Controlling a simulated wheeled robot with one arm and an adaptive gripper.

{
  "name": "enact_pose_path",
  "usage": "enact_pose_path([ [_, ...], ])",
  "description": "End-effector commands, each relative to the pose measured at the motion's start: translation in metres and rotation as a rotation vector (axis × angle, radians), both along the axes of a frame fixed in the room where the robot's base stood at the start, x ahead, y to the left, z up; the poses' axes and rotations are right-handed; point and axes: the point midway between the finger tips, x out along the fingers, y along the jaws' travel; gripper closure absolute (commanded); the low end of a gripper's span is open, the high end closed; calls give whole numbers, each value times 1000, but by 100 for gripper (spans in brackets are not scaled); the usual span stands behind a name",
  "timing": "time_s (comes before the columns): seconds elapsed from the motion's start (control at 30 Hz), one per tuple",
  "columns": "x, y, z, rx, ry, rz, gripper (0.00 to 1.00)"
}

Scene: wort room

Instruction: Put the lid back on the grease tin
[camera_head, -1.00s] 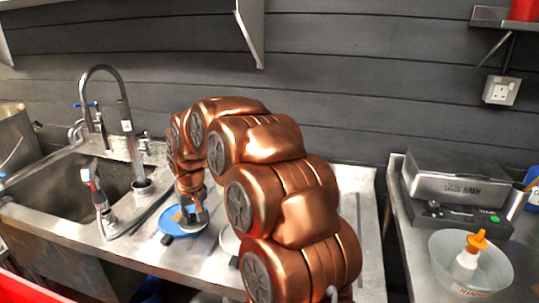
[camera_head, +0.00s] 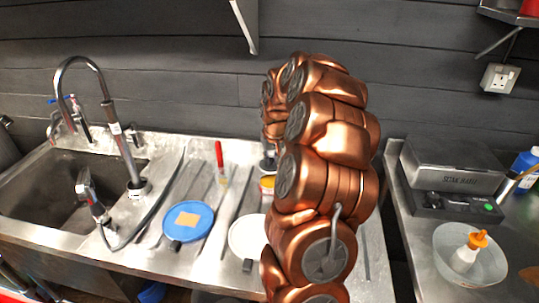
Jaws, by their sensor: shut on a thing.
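A small yellow-and-red tin (camera_head: 267,184), which looks like the grease tin, stands on the steel drainboard, partly hidden by my arm. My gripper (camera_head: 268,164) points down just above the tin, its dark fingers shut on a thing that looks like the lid. The lid is too small and hidden to make out clearly. I cannot tell whether it touches the tin.
A blue plate (camera_head: 202,228) with an orange square (camera_head: 187,219) lies left of the tin. A white plate (camera_head: 246,247) is in front, partly behind my arm. The sink (camera_head: 60,190) is left; a bowl (camera_head: 452,275) is right.

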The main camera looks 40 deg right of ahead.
Motion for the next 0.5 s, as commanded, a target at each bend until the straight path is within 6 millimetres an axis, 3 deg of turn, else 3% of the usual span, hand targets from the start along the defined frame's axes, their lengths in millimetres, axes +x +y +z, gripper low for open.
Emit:
enact_pose_path([
  [0.5,0,1,-36,1,3,1,100],
])
